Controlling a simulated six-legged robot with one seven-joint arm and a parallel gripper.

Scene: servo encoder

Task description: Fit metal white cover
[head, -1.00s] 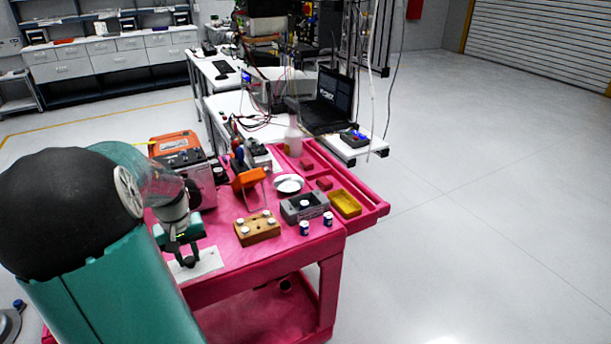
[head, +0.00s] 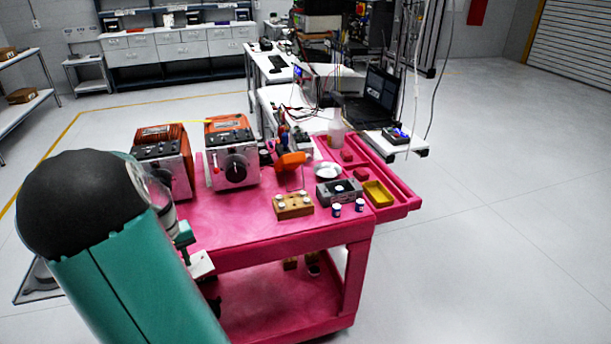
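A flat white plate (head: 200,264), likely the white metal cover, shows only in part beside my arm, in front of the pink cart's near edge. It keeps its place under my wrist as the view shifts, so my gripper (head: 187,246) appears shut on it. The fingertips are hidden now by my arm; a second earlier the dark fingers were at the plate. Two grey instruments with orange tops stand on the cart's left: one (head: 163,166) partly behind my arm, the other (head: 233,160) with a dark round knob on its front.
The pink cart top (head: 245,215) is clear at front left. To the right stand a wooden block (head: 293,207) with white pegs, a grey box (head: 338,192), a yellow tray (head: 378,193), small blue-and-white cylinders (head: 348,208), a white dish (head: 327,171) and an orange tool (head: 291,161).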

